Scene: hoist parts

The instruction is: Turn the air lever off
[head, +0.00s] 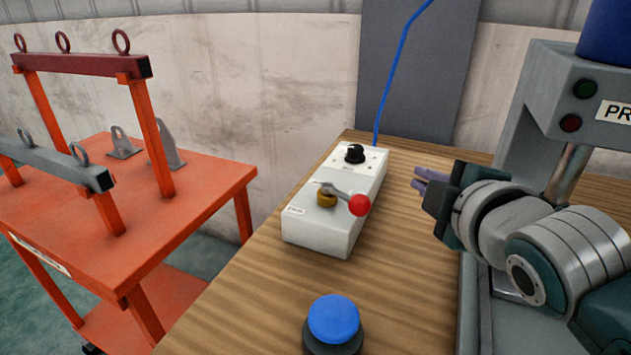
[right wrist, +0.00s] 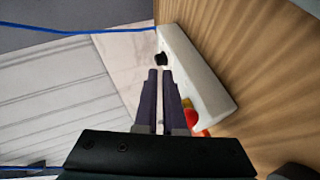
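The air lever is a short metal handle (head: 338,191) with a red ball knob (head: 359,205) on a brass valve body (head: 326,199). It sits on top of a light grey control box (head: 322,238), with its knob pointing right in the head view. The red knob also shows in the right wrist view (right wrist: 191,118), partly hidden by my gripper. My right gripper (head: 416,179) is to the right of the box, apart from the lever. Its two fingers show a narrow empty gap in the right wrist view (right wrist: 160,73). My left gripper is out of view.
A black dial (head: 354,153) is on the box's far end, with a blue hose (head: 382,100) behind. A blue push button (head: 333,319) stands on the wooden table (head: 230,305). A grey press (head: 560,95) stands at right. An orange cart (head: 190,195) stands left.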

